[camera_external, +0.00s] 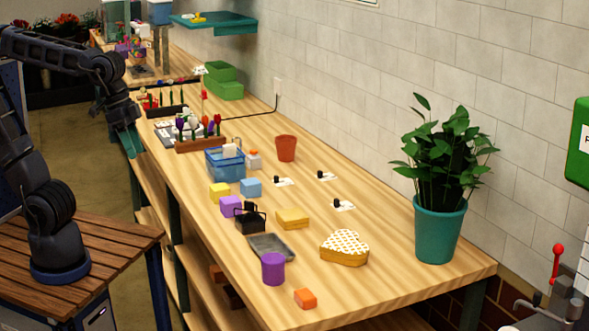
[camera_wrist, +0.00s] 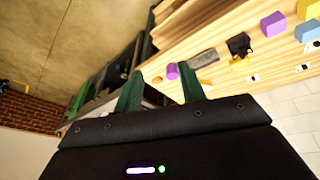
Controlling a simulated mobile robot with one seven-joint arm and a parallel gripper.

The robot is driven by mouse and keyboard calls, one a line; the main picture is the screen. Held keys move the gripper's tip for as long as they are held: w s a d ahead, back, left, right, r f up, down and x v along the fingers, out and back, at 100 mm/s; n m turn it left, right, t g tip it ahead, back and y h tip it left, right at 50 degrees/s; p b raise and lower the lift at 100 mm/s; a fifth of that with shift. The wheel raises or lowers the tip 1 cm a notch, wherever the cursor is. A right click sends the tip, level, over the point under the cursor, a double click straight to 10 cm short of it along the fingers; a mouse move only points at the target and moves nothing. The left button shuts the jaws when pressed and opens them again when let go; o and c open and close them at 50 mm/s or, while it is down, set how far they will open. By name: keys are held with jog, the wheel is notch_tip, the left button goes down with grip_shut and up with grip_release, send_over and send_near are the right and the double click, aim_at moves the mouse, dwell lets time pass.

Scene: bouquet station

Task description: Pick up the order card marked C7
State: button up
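Three white order cards, each with a black knob on it, lie flat on the wooden table: a left card (camera_external: 288,183), a back card (camera_external: 330,176) and a front card (camera_external: 348,207). Their markings are too small to read, so I cannot tell which is C7. White cards with black marks also show at the right of the wrist view, one of them near the table edge (camera_wrist: 253,77). My gripper (camera_external: 130,143) is at the table's left edge, well away from the cards. In the wrist view its green fingers (camera_wrist: 160,90) are apart with nothing between them.
A blue basket (camera_external: 226,165), a terracotta pot (camera_external: 286,148), a yellow box (camera_external: 292,218), a heart-shaped box (camera_external: 344,248) and a black caddy (camera_external: 250,220) surround the cards. Flower racks (camera_external: 200,143) stand near my gripper. A potted plant (camera_external: 438,230) stands at the right.

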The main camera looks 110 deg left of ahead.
jog(key=w+a+r+n+g, duration=0.15)
jog(key=w+a+n, duration=0.55)
jog(key=w+a, duration=0.75)
jog(key=w+a+f+n+h, duration=0.1)
jog(key=w+a+f+n, duration=0.15)
jog(key=a, duration=0.75)
jog(key=w+a+f+n, duration=0.1)
jog(key=a+n, duration=0.2)
jog(key=a, duration=0.7)
jog(key=n+h, duration=0.2)
jog(key=n, duration=0.8)
send_near(276, 176)
jog(key=x, duration=0.9)
jog(key=shift+f, duration=0.1)
grip_shut()
